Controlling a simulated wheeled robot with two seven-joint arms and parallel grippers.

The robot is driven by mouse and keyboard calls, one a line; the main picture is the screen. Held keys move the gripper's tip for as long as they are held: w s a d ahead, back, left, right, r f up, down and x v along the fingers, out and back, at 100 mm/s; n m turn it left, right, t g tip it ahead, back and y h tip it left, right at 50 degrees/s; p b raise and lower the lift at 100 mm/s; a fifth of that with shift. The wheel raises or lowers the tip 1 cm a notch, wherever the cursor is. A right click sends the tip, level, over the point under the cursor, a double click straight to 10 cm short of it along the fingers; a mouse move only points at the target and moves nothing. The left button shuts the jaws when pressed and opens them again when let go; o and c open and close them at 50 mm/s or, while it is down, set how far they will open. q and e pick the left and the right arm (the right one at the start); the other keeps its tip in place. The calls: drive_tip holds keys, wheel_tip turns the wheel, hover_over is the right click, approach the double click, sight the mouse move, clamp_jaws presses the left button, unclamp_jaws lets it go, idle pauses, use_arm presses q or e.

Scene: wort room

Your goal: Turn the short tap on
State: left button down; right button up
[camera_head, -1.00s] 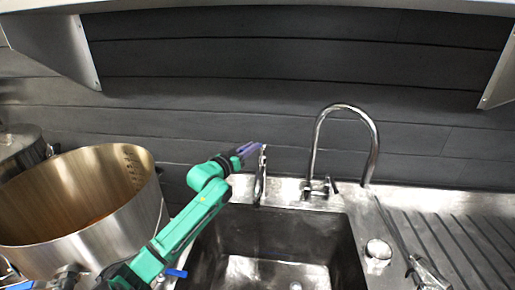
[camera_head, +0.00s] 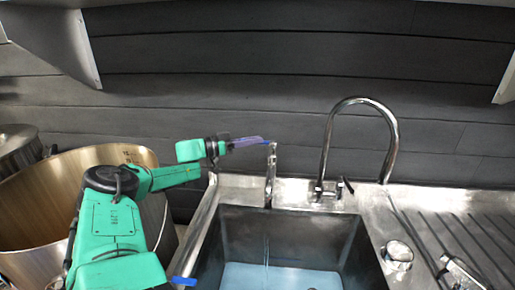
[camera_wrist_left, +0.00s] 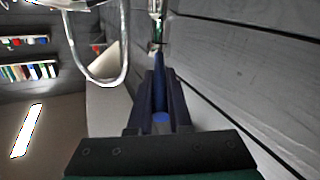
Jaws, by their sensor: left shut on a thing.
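The short tap (camera_head: 271,178) is a slim chrome tap at the back left of the sink. A thin stream of water (camera_head: 266,245) falls from it into the sink (camera_head: 228,240), where pale blue water covers the floor. My left gripper (camera_head: 258,141) reaches in from the left to the tap's top and is shut on its blue lever. In the left wrist view the blue lever (camera_wrist_left: 159,75) lies between my left fingers, and part of the chrome tap (camera_wrist_left: 155,8) shows beyond. My right gripper is not in view.
A tall curved chrome tap (camera_head: 391,140) stands right of the short one. A large steel pot (camera_head: 30,215) is at the left, beneath my arm. The ribbed drainboard (camera_head: 460,220) lies at the right. A dark panelled wall (camera_head: 250,100) rises close behind the taps.

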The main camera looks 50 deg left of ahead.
use_arm(q)
drive_tip(key=shift+a+r, duration=0.1)
drive_tip(key=shift+r, duration=0.05)
drive_tip(key=c, duration=0.8)
unclamp_jaws()
drive_tip(key=shift+c, duration=0.2)
wheel_tip(320, 180, up, 20)
drive_tip(key=p, duration=0.6)
